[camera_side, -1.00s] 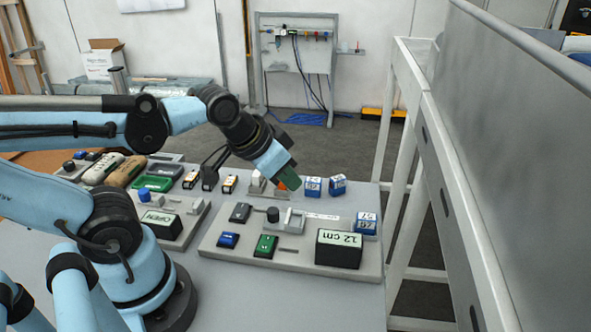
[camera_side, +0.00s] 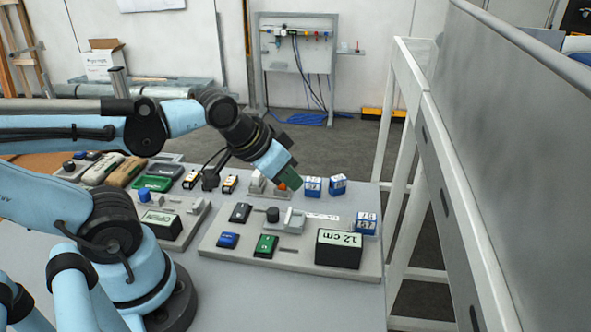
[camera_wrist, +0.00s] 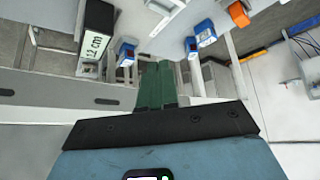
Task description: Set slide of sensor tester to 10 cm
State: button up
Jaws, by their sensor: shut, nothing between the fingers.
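The sensor tester (camera_side: 205,248) is a light grey panel at the front right of the table in the side view. Its display (camera_side: 340,248) reads 12 cm, and it also shows at upper left in the wrist view (camera_wrist: 93,44). A pale grey block (camera_side: 293,220), apparently the slide, stands beside a black knob (camera_side: 273,214). A blue button (camera_side: 228,239) and a green button (camera_side: 265,246) are in front. My gripper (camera_side: 290,181) has green fingers, shut and empty, above and behind the panel, apart from the block. The fingers also show together in the wrist view (camera_wrist: 157,72).
Small blue boxes (camera_side: 312,187) stand close to the right of my gripper, and another (camera_side: 366,223) stands at the panel's right end. An orange part (camera_side: 291,182) is just behind the fingers. A second panel with a display (camera_side: 160,219) is to the left. A white railing stands right.

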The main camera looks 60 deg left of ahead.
aim_at(275, 211)
jog(key=o, duration=0.5)
jog(key=shift+a+r+g, duration=0.1)
jog(key=shift+a+g, duration=0.15)
jog(key=shift+g, duration=0.05)
jog(key=shift+c, duration=0.2)
jog(key=o, duration=0.5)
jog(key=a+m+g, duration=0.1)
jog(key=m+g, duration=0.1)
jog(key=a+r+m+g, duration=0.1)
jog(key=a+m+g, duration=0.1)
jog(key=shift+a+r+g, duration=0.1)
jog(key=shift+a+g, duration=0.05)
jog(key=shift+g, duration=0.25)
jog(key=shift+s+a+f+m+g, duration=0.1)
jog(key=shift+a+f+m+g, duration=0.2)
jog(key=shift+f, duration=1.6)
jog(key=shift+s+a+f+m+g, duration=0.1)
jog(key=shift+f+m+g, duration=0.25)
jog(key=shift+f, duration=1.6)
jog(key=shift+s+a+f+m+g, duration=0.1)
jog(key=shift+a+f+m+g, duration=0.2)
jog(key=shift+f, duration=1.6)
jog(key=shift+d, duration=0.1)
jog(key=shift+c, duration=0.3)
grip_shut()
